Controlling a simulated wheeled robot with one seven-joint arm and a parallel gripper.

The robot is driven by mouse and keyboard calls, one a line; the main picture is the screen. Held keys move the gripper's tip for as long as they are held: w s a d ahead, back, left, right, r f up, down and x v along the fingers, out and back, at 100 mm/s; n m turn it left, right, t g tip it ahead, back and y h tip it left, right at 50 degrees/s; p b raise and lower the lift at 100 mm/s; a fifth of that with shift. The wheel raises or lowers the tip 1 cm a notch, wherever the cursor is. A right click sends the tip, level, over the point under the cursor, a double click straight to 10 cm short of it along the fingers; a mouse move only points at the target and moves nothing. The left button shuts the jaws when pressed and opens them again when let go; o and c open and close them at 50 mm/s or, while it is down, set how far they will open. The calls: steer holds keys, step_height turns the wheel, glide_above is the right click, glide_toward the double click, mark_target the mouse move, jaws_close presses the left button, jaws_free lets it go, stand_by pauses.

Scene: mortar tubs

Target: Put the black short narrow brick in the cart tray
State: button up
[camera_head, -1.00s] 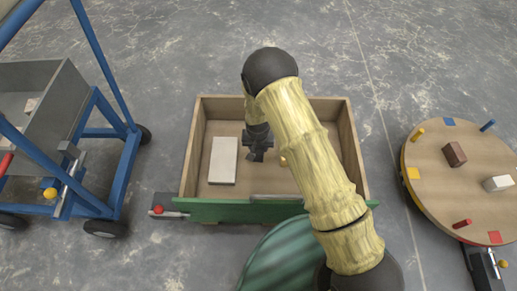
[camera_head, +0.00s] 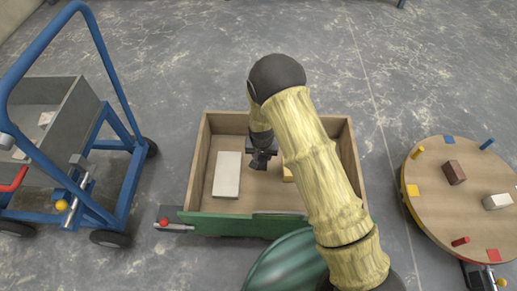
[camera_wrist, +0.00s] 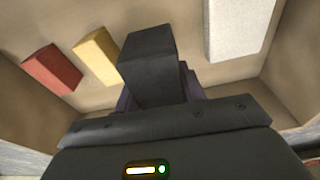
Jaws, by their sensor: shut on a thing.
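My gripper (camera_head: 262,152) is over the inside of a wooden box (camera_head: 203,165) with a green front. In the wrist view my gripper (camera_wrist: 160,98) is shut on the black short narrow brick (camera_wrist: 148,62), which sticks out beyond the fingers. In the head view the brick is hard to tell from the dark gripper. The cart tray (camera_head: 72,125) is the grey, high-walled tray on the blue cart at the left. Light pieces lie in it.
A white brick (camera_head: 227,175) lies in the box. A yellow brick (camera_wrist: 96,55) and a red brick (camera_wrist: 52,68) show in the wrist view. A round wooden table (camera_head: 440,205) with bricks and pegs stands at right.

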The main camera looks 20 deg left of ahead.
steer(key=s+d+r+m+p, duration=0.1)
steer(key=d+r+p, duration=1.3)
steer(key=r+p, duration=0.5)
steer(key=s+d+r+m+p, duration=0.1)
steer(key=d+r+p, duration=1.4)
steer(key=p, duration=1.6)
step_height(320, 180, up, 5)
steer(key=shift+s, duration=0.15)
steer(key=shift+d, duration=0.1)
